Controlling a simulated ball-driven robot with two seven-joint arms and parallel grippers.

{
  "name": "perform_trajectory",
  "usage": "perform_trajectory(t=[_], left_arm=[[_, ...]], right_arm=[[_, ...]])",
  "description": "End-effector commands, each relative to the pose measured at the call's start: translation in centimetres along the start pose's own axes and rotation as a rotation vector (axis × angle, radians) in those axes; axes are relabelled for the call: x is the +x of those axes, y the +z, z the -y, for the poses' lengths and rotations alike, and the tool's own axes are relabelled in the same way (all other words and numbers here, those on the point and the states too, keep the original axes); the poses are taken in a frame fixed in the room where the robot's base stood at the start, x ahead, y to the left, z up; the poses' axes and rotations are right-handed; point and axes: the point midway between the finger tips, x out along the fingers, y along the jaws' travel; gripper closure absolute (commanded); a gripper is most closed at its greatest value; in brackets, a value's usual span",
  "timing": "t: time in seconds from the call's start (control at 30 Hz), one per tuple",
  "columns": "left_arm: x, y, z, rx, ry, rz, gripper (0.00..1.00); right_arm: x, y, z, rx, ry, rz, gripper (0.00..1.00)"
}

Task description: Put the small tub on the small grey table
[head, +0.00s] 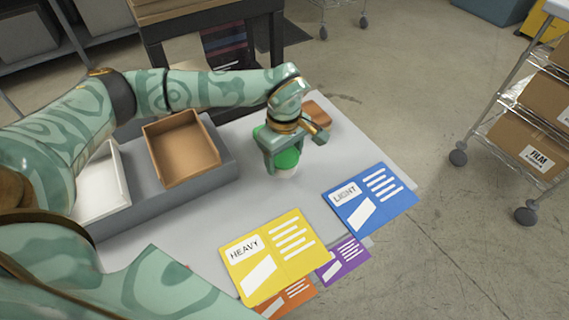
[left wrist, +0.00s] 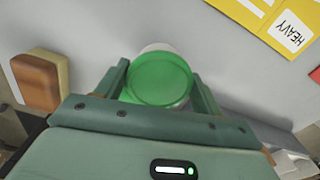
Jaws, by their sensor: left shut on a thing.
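The small tub has a green lid and a whitish body. In the head view the tub (head: 286,162) is between the fingers of my left gripper (head: 283,158), over the light grey top of the small grey table (head: 320,180). In the left wrist view the tub's green lid (left wrist: 160,78) faces the camera, with a finger of my left gripper (left wrist: 160,85) on each side. The gripper is shut on the tub. I cannot tell whether the tub's base touches the tabletop. My right gripper is not in view.
A brown block (head: 318,113) lies behind the tub. A yellow HEAVY card (head: 270,255) and a blue LIGHT card (head: 369,200) are at the front. A brown tray (head: 182,150) and a white tray (head: 102,185) sit left. A wire cart (head: 510,130) stands right.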

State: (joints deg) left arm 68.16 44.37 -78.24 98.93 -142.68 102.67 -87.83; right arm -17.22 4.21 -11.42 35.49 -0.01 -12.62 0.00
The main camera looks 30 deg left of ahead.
Motion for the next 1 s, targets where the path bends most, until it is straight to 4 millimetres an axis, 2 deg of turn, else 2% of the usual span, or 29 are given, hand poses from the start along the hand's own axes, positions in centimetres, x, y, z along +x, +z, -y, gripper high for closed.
perform_trajectory(t=[0.1,0.2,0.57,0.6,0.63,0.67,0.9,1.0], left_arm=[[2.4,-0.2,-0.1,0.001,-0.006,0.002,0.56],[3.6,-0.2,-0.1,0.0,-0.004,0.001,0.56],[3.8,-0.2,-0.1,0.001,-0.001,-0.001,0.56],[3.7,-0.2,-0.1,0.001,-0.001,-0.001,0.21],[3.7,-0.2,-0.1,0.001,-0.001,-0.001,0.13],[3.7,-0.2,-0.1,0.001,-0.001,-0.001,0.11],[3.7,-0.2,-0.1,0.001,-0.001,-0.001,0.11],[3.1,-0.2,-0.1,0.0,0.001,-0.001,0.11]], right_arm=[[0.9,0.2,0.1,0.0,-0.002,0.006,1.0],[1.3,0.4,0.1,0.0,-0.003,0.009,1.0],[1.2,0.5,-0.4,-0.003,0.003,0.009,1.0],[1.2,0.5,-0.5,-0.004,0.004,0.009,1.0],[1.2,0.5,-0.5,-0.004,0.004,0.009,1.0],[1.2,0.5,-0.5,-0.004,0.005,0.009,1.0],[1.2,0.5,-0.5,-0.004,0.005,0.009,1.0],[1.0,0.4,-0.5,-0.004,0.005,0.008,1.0]])
